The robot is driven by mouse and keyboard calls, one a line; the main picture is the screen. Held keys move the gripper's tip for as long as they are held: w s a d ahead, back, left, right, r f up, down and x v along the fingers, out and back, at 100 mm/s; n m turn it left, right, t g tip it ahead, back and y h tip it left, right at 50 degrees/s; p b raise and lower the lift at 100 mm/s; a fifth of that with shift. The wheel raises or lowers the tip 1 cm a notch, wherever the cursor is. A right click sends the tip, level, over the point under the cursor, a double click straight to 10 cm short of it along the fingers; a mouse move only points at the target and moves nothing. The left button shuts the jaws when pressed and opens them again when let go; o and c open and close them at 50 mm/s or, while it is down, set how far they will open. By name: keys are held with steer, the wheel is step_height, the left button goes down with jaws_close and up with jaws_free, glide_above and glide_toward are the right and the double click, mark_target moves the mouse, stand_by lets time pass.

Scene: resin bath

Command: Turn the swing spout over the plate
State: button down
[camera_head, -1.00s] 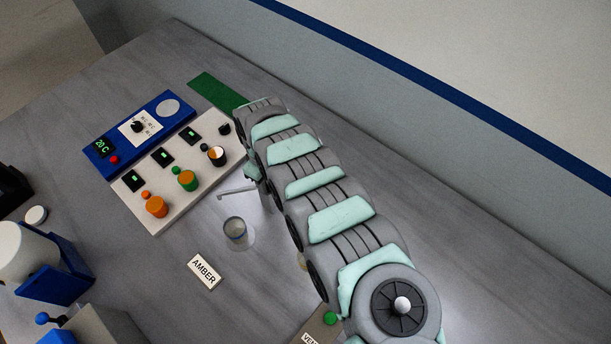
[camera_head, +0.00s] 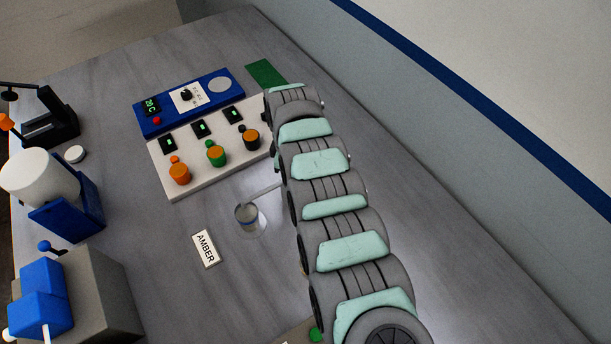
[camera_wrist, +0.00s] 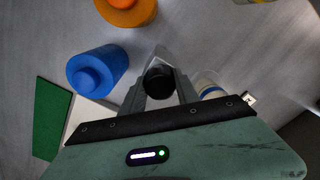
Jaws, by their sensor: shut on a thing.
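The swing spout (camera_head: 264,191) is a thin grey tube in the head view. It reaches left from behind my arm, and its free end is close above the rim of a small clear cup (camera_head: 246,217). A pale round plate (camera_head: 220,84) lies on the blue unit at the back, away from the spout; a faint clear disc also shows under the cup. In the wrist view my gripper (camera_wrist: 161,84) is shut on a black round knob (camera_wrist: 158,83), with a finger on each side. In the head view my arm hides the gripper and the spout's base.
A white panel (camera_head: 160,158) with orange, green and black knobs stands behind the cup. An AMBER label (camera_head: 206,249) lies in front. The wrist view shows a blue cylinder (camera_wrist: 97,70) and an orange one (camera_wrist: 125,9) close by.

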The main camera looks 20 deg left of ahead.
stand_by(0.4)
steer(key=c, duration=0.9)
jaws_free()
steer(key=shift+r, duration=0.1)
step_height(320, 180, up, 10)
steer(key=shift+a+r+b, duration=0.1)
steer(key=shift+b, duration=0.35)
steer(key=shift+r, duration=0.2)
steer(key=shift+s, duration=0.1)
